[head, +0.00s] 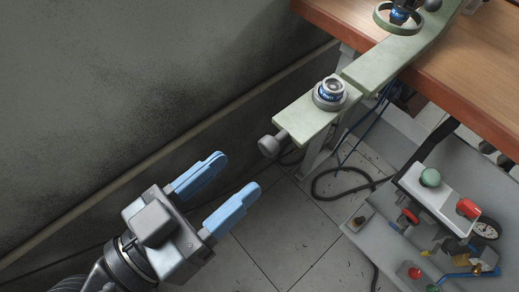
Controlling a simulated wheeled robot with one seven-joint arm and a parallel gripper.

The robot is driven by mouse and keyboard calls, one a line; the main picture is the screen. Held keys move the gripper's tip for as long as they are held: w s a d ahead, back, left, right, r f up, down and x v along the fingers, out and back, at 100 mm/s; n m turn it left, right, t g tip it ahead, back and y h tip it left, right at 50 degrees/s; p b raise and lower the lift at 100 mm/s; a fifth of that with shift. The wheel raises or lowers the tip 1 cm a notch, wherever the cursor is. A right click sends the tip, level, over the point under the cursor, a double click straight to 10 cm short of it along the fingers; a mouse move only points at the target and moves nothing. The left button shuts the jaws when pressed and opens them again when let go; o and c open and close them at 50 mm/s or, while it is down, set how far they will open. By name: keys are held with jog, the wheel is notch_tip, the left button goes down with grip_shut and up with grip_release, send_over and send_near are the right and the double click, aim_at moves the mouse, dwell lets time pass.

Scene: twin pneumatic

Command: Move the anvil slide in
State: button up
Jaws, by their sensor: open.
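My gripper (236,183) is in the lower left of the head view, with two blue fingers spread apart and nothing between them. A pale green arm (303,122) extends from the wooden bench, with a round metal piece with a blue band (329,95) on top near its end. A grey round knob (269,146) sticks out at the near end of this arm. The knob is up and to the right of my fingertips, apart from them. I cannot tell for certain which of these parts is the anvil slide.
A wooden bench top (440,67) is at the upper right, with a green ring (399,17) on the green arm. A grey panel (400,250) with a green button, red knobs and a gauge is at the lower right. A dark wall (120,80) fills the left. Cables hang beneath the arm.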

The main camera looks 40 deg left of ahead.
aim_at(264, 151)
jog(key=w, duration=0.5)
jog(key=shift+w+p, duration=0.3)
jog(key=shift+w, duration=0.05)
jog(key=shift+c, duration=0.2)
grip_shut()
